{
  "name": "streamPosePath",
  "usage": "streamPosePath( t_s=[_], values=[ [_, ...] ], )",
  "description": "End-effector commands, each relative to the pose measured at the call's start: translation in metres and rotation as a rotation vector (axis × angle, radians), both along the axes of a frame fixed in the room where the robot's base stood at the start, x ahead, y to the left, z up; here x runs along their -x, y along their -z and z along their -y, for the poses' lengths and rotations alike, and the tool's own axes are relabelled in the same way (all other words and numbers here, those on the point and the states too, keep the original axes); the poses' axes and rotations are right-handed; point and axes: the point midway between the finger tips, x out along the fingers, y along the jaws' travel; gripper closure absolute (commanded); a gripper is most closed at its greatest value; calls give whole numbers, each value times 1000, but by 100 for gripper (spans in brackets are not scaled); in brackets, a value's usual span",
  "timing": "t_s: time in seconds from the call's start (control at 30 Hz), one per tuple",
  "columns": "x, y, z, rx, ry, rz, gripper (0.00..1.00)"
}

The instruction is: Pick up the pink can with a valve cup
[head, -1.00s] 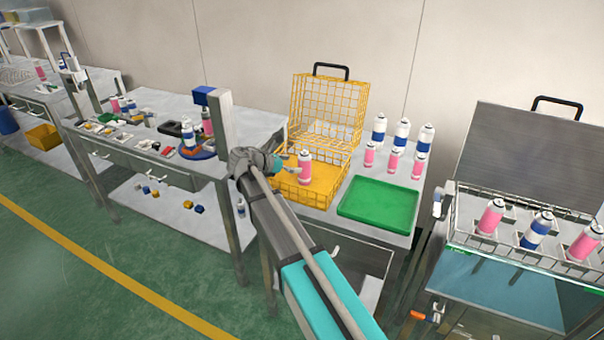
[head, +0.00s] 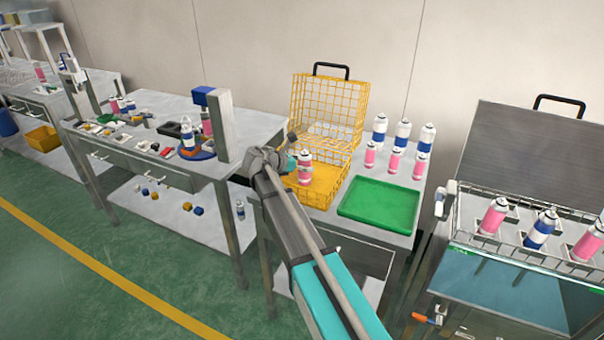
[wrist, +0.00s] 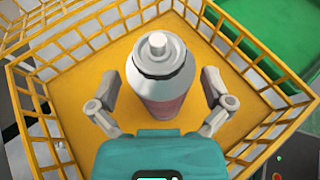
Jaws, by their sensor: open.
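A pink can (head: 304,169) with a pale metal top stands upright in the yellow wire basket (head: 326,199). In the wrist view the can (wrist: 161,82) stands between the two fingers of my gripper (wrist: 160,110), its valve stem pointing up. The fingers are open, one on each side, with a gap visible between each and the can. In the head view my gripper (head: 298,165) is at the can, and my arm hides part of the basket's near left side. The lower part of the can is hidden in the wrist view by my gripper's body.
A green tray (head: 378,205) lies right of the basket. Behind it stand several pink and blue-white cans (head: 395,158). The basket's wire wall (wrist: 60,60) rises around my gripper. A metal rack (head: 530,225) with cans is at the right, and a cluttered workbench (head: 260,130) is at the left.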

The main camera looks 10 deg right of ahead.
Motion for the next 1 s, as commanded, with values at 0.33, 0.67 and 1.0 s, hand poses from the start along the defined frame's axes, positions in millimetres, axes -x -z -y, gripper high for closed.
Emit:
streamPosePath(
  t_s=[0.33,0.67,1.0],
  values=[
    [0,0,0,0,1,0,15],
    [0,0,0,0,1,0,76],
    [0,0,1,0,1,0,95]
  ],
)
